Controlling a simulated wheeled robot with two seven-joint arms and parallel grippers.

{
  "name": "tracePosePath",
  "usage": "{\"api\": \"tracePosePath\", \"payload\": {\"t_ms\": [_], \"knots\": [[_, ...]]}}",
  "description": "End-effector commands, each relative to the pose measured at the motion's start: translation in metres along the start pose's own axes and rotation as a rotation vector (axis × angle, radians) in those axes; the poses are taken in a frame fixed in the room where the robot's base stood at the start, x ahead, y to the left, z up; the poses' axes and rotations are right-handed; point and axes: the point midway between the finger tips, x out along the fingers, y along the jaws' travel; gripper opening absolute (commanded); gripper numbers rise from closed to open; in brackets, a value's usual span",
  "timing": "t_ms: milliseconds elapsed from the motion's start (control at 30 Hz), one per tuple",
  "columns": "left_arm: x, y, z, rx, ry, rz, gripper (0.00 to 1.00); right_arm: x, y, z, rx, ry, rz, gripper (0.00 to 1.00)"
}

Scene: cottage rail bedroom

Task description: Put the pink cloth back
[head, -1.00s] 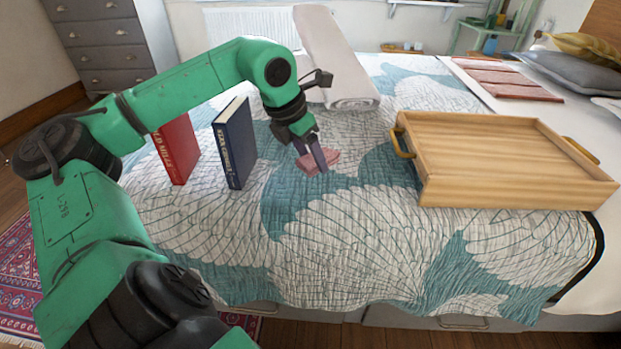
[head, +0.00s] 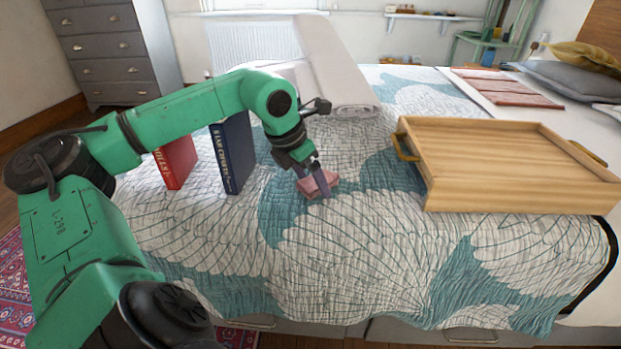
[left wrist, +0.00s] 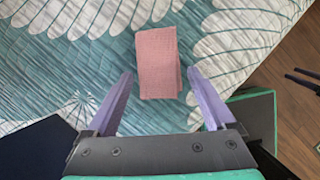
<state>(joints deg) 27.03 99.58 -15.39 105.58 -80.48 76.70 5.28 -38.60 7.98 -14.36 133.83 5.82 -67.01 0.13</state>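The pink cloth (head: 327,181) is a small folded rectangle on the patterned bed quilt, right of the blue book. My left gripper (head: 311,181) is right over it, fingers pointing down. In the left wrist view the cloth (left wrist: 158,62) shows flat, ahead of and between the two purple fingers of the gripper (left wrist: 160,73). The fingers are spread, with a gap on each side of the cloth. In the head view the fingers hide part of the cloth. My right gripper is not in view.
A wooden tray (head: 520,190) with brass handles lies on the bed to the right. A red book (head: 178,163) and a blue book (head: 232,155) stand upright to the left. A rolled white towel (head: 345,75) lies behind. The quilt in front is clear.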

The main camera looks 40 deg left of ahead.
Motion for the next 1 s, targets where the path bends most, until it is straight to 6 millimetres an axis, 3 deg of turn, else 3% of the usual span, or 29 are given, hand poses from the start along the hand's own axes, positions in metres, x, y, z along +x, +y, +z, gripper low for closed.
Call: {"api": "tracePosePath", "payload": {"t_ms": [400,567,800,1000], "knots": [[-0.004,0.0,0.002,0.0,0.0,0.0,0.96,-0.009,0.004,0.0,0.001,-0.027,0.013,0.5],[-0.042,0.001,0.003,-0.001,-0.005,0.005,0.96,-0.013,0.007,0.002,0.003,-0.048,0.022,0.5],[-0.107,0.001,0.003,-0.002,-0.002,0.003,0.96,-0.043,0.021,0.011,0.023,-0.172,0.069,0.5],[-0.123,0.0,0.001,0.0,0.0,0.001,0.96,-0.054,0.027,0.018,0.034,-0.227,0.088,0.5]]}}
